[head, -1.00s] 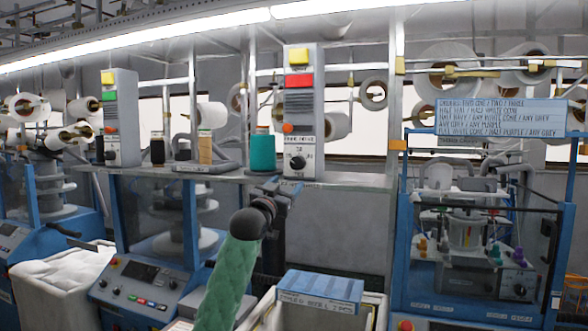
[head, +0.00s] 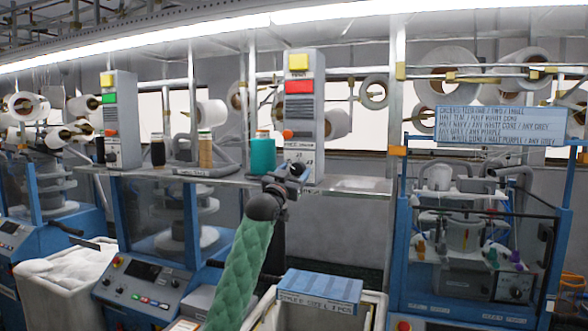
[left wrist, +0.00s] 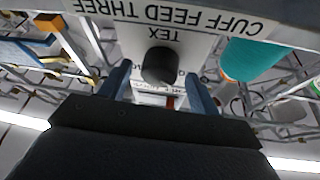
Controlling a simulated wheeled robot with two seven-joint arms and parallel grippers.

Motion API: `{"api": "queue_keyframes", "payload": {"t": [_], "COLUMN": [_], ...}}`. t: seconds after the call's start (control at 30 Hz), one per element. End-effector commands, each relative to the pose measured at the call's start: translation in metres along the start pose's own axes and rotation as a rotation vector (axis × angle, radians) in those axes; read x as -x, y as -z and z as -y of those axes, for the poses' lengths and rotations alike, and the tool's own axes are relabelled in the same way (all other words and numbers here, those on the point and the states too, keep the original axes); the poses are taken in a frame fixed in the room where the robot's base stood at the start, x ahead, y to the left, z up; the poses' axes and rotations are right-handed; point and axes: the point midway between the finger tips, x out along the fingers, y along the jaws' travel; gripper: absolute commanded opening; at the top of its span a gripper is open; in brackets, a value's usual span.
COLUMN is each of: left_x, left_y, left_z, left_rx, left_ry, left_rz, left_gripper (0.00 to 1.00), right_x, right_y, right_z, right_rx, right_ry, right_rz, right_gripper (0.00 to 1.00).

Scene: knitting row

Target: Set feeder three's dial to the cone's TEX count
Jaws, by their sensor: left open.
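Feeder three's grey panel (head: 306,120) stands on the shelf, with a yellow and a red block on its upper face. Its black round dial (left wrist: 160,66) shows in the left wrist view under upside-down "CUFF FEED THREE" and "TEX" lettering. My left gripper (head: 288,180) is at the panel's lower part in the head view. In the left wrist view its open fingers (left wrist: 160,88) stand on either side of the dial; I cannot tell whether they touch it. The dial's setting is not readable. A teal cone (head: 263,156) stands left of the panel; it also shows in the left wrist view (left wrist: 252,58).
A second panel (head: 122,115), a dark spool (head: 158,152) and a tan spool (head: 205,150) stand along the shelf (head: 355,184). A blue-lidded box (head: 320,288) is below. A blue-framed machine with a sign (head: 500,124) is at right.

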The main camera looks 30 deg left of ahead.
Motion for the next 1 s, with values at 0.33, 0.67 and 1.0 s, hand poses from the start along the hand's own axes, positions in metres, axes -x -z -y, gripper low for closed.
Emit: {"api": "queue_keyframes", "payload": {"t": [0.33, 0.67, 1.0], "left_x": [-0.0010, -0.0008, -0.0001], "left_y": [-0.0005, -0.0005, -0.0015], "left_z": [-0.0003, -0.0002, 0.0010], "left_rx": [0.000, -0.003, -0.080], "left_ry": [0.000, -0.001, -0.032], "left_rz": [0.000, 0.000, 0.005], "left_gripper": [0.50, 0.18, 0.18], "right_x": [0.0005, 0.0000, -0.0081], "right_y": [0.0008, 0.0007, -0.0009], "right_z": [0.0019, 0.0018, -0.0010], "right_rx": [-0.001, -0.001, 0.000], "right_ry": [0.001, 0.001, -0.001], "right_rz": [-0.001, -0.001, 0.000], "right_gripper": [0.36, 0.36, 0.36]}}
